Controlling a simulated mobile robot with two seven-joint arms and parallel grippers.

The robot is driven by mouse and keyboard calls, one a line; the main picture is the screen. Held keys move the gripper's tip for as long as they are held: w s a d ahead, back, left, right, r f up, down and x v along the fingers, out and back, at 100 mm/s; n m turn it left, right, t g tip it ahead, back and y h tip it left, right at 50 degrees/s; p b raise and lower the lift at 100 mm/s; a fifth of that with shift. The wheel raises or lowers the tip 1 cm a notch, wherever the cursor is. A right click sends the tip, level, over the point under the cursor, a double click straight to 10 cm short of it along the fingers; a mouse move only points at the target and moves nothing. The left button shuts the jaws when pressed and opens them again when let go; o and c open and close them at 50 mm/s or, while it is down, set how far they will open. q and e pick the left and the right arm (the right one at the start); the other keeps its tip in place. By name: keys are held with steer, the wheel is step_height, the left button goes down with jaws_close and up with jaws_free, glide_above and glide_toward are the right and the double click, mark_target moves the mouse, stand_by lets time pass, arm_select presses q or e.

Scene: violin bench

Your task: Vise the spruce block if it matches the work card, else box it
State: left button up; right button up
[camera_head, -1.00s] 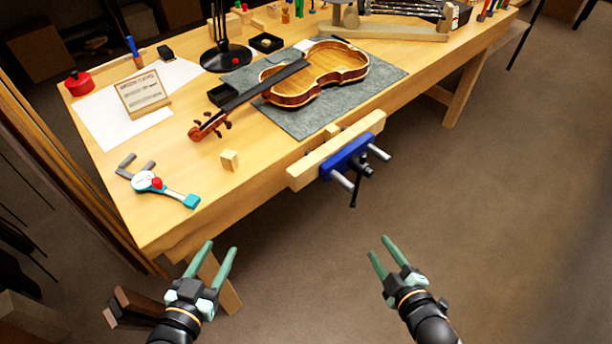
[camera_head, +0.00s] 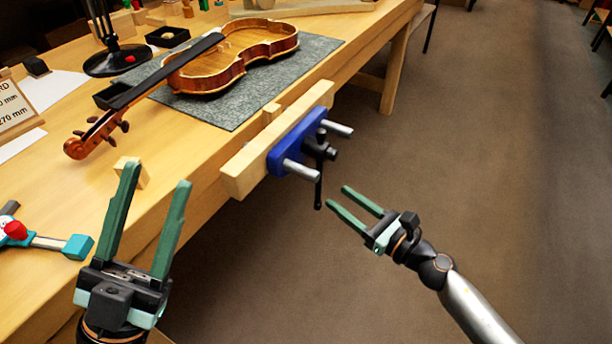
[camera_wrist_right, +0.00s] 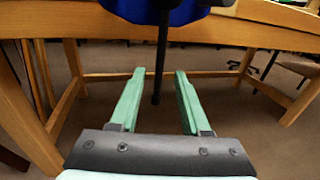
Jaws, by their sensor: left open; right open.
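The spruce block (camera_head: 133,170) is a small pale block on the bench's front part, partly hidden behind a finger of my left gripper. My left gripper (camera_head: 152,200) is open and empty, in front of the block in the picture. The work card (camera_head: 14,104) stands at the left edge, cut off, with only some text readable. The vise (camera_head: 290,142) with blue body and wooden jaws is on the bench's front edge. My right gripper (camera_head: 352,206) is open and empty, to the right of and below the vise; its open fingers also show in the right wrist view (camera_wrist_right: 155,100).
A violin body (camera_head: 232,62) lies on a grey mat (camera_head: 215,108), its scroll reaching left. A teal-tipped measuring tool (camera_head: 45,242) lies at the left. A black lamp base (camera_head: 118,60) and small dark trays stand behind.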

steer(key=x, duration=1)
steer(key=shift+w+a, duration=0.25)
steer(key=shift+w, duration=0.05)
steer(key=shift+c, duration=0.2)
jaws_close()
stand_by(0.8)
